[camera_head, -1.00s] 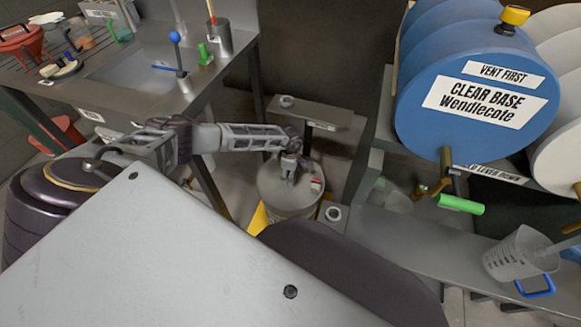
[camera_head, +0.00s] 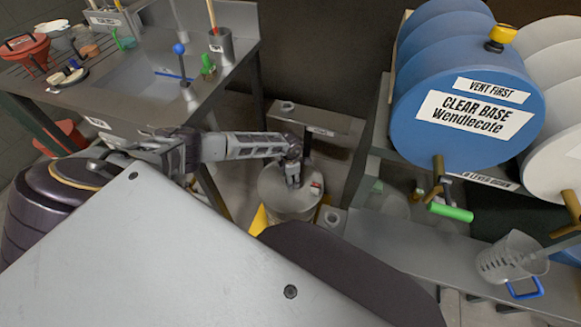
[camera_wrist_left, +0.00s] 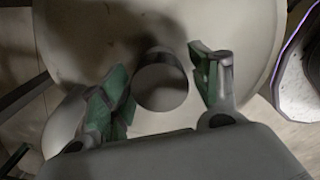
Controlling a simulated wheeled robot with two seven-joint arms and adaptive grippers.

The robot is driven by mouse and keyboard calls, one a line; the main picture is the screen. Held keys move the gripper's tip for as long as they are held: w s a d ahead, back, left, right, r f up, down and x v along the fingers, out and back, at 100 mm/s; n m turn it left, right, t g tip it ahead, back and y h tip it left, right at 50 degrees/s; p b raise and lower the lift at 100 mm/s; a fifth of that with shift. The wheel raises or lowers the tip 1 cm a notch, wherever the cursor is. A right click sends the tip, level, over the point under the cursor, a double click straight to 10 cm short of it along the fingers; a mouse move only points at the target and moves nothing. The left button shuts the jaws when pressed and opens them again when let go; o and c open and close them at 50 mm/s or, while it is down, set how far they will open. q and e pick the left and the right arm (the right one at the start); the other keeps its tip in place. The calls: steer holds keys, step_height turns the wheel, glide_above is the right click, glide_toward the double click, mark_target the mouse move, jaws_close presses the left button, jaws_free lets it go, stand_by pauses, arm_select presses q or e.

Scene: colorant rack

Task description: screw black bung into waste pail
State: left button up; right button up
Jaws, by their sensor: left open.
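The waste pail (camera_head: 272,190) stands on the floor, a pale round drum with a small red-and-white mark on its top. My left gripper (camera_head: 292,183) points down at the pail's top, near its middle. In the left wrist view the gripper (camera_wrist_left: 160,75) is open, its green-padded fingers on either side of a short round grey piece (camera_wrist_left: 160,90) on the pail's top (camera_wrist_left: 85,35). Gaps show beside this piece. I cannot tell whether it is the bung or a fitting of the pail; no clearly black bung shows. My right gripper is out of view.
A steel sink bench (camera_head: 110,100) stands at the left, and a small grey shelf (camera_head: 318,118) behind the pail. To the right are a blue drum (camera_head: 465,135) on a rack, a lower grey shelf (camera_head: 400,240) and a clear jug (camera_head: 505,258). Yellow (camera_head: 258,220) shows beside the pail.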

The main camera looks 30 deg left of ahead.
arm_select(q)
steer(key=shift+n+p, duration=0.65)
steer(key=shift+n, duration=0.85)
steer(key=shift+c, duration=0.4)
